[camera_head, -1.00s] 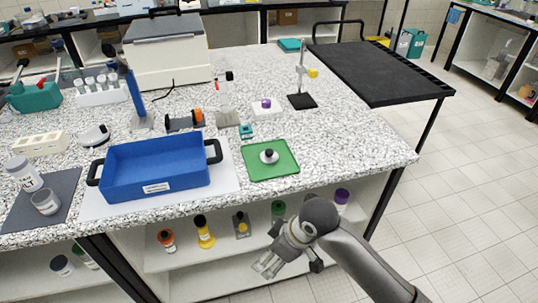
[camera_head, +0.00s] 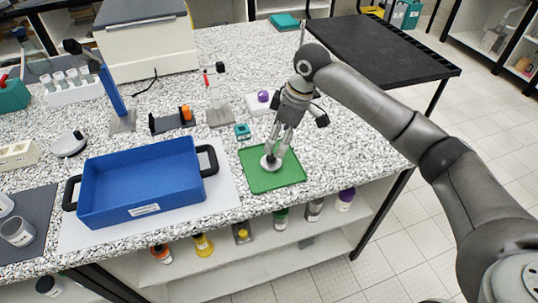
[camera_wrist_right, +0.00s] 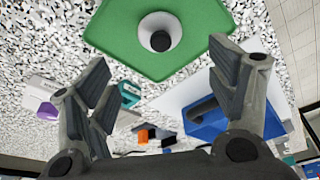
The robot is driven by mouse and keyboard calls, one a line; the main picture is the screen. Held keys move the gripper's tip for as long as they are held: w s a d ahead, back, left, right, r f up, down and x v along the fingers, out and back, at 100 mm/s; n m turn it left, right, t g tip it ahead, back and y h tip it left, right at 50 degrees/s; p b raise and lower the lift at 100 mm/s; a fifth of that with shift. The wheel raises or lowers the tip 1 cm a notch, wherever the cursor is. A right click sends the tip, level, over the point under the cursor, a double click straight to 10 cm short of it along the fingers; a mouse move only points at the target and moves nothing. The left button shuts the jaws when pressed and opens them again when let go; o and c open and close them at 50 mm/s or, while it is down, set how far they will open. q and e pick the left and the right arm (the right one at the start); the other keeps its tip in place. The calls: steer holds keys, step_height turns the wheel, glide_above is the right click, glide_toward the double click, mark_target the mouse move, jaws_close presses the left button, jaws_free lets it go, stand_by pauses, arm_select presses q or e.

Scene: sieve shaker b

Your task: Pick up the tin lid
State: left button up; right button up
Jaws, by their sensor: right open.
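The tin lid (camera_head: 267,164) is a small pale disc with a dark knob, lying on the green mat (camera_head: 288,178) near the counter's front. In the right wrist view the lid (camera_wrist_right: 175,28) and its black knob show near the top middle. My right gripper (camera_head: 277,147) points down over the lid and partly covers it in the head view. In the wrist view its fingers (camera_wrist_right: 165,78) are spread wide with nothing between them. Whether a fingertip touches the lid cannot be told. My left gripper is not in view.
A blue tray (camera_head: 140,180) with black handles stands left of the mat. Behind are a small teal object (camera_head: 242,131), a white block with a purple piece (camera_head: 258,103) and a grey-based stand (camera_head: 219,116). The speckled counter right of the mat is clear.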

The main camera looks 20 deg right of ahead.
mark_target(271, 156)
steer(key=x, duration=0.3)
steer(key=shift+s, duration=0.15)
steer(key=shift+a+f+p, duration=0.15)
steer(key=shift+f+p, duration=0.15)
steer(key=shift+f, duration=0.05)
steer(key=p+x, duration=0.1)
steer(key=x, duration=0.2)
steer(key=shift+f, duration=0.65)
steer(key=shift+w+a+f, duration=0.1)
steer(key=shift+w+f, duration=0.15)
steer(key=shift+c, duration=1)
steer(key=c, duration=0.5)
steer(key=shift+c, duration=0.6)
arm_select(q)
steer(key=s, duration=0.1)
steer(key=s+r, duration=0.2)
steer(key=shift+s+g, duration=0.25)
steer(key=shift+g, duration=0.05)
